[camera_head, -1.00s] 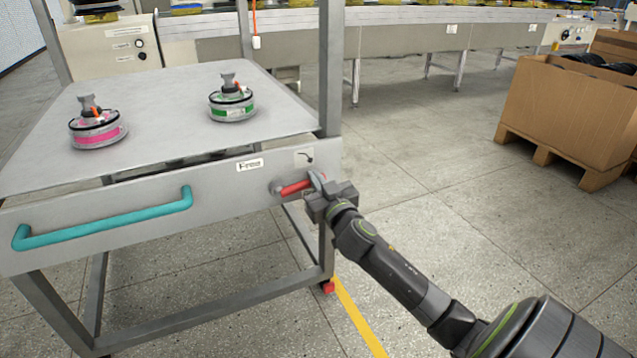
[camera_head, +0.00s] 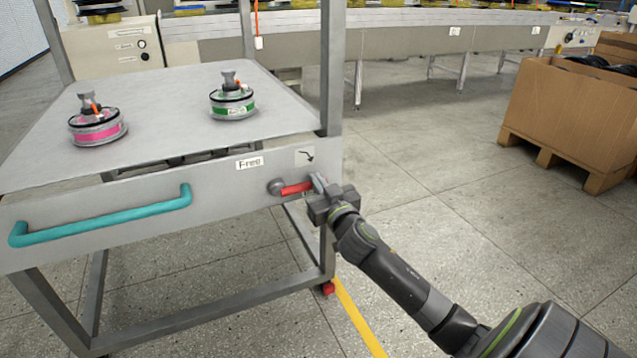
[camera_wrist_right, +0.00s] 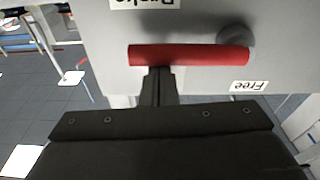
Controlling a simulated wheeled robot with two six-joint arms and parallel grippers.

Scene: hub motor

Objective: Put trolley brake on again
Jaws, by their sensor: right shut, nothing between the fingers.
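The trolley (camera_head: 60,210) stands at the left with a teal handle (camera_head: 105,218) on its front panel. A red brake lever (camera_head: 297,187) points right from its grey pivot at the panel's right end, roughly level. It also crosses the right wrist view (camera_wrist_right: 190,55). A "Free" label (camera_head: 249,163) sits above the lever; in the wrist view a "Brake" label (camera_wrist_right: 145,3) is upside down and cut off. My right gripper (camera_head: 318,184) is shut and empty, its fingertips (camera_wrist_right: 158,72) at the lever's edge; I cannot tell whether they touch. My left gripper is not in view.
Two hub motors, one pink-banded (camera_head: 97,127) and one green-banded (camera_head: 232,103), stand on the trolley top. A conveyor (camera_head: 400,45) runs behind. A cardboard box (camera_head: 570,108) on a pallet is at the right. The floor between is clear, with a yellow line (camera_head: 358,318).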

